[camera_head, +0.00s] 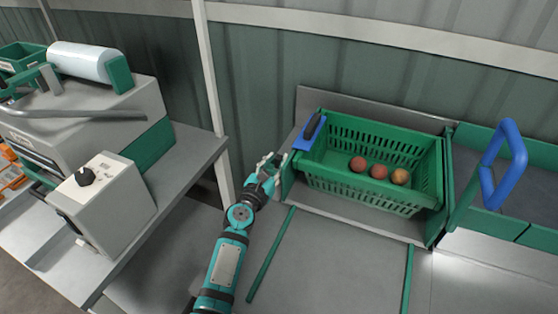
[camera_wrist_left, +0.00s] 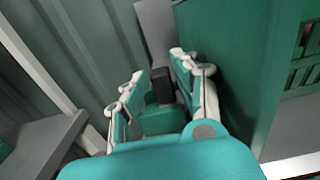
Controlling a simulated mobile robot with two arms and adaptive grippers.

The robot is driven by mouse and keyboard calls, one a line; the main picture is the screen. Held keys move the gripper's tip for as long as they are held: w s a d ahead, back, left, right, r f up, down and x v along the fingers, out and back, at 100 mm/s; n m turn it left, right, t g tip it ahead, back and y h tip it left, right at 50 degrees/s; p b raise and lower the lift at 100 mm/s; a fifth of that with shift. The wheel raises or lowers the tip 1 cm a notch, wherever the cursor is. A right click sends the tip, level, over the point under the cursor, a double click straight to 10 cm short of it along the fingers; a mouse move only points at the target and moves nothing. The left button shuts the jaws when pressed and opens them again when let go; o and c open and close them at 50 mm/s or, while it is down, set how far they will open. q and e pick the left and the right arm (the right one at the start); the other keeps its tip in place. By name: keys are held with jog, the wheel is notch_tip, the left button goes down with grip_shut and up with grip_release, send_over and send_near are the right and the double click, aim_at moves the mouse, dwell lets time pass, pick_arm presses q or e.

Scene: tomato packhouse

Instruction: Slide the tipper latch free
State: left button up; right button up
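The green tipper cradle (camera_head: 287,178) holds a green slotted crate (camera_head: 365,188) with several red-orange tomatoes in it. A blue plate with a black grip (camera_head: 314,126) sits at the crate's upper left corner; I cannot tell whether it is the latch. My left gripper (camera_head: 270,162) is just outside the cradle's left wall. In the left wrist view its fingers (camera_wrist_left: 158,72) are apart, with a dark upright block (camera_wrist_left: 161,86) showing between them. That block may be the latch's handle; I cannot tell whether the fingers touch it. My right gripper is not in view.
A white post (camera_head: 211,90) rises behind my left arm. A blue handle (camera_head: 504,165) stands at right. The wall is close behind.

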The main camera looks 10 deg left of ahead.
pick_arm(q)
jog(key=shift+w+d, duration=0.2)
jog(key=shift+w, duration=0.9)
grip_shut()
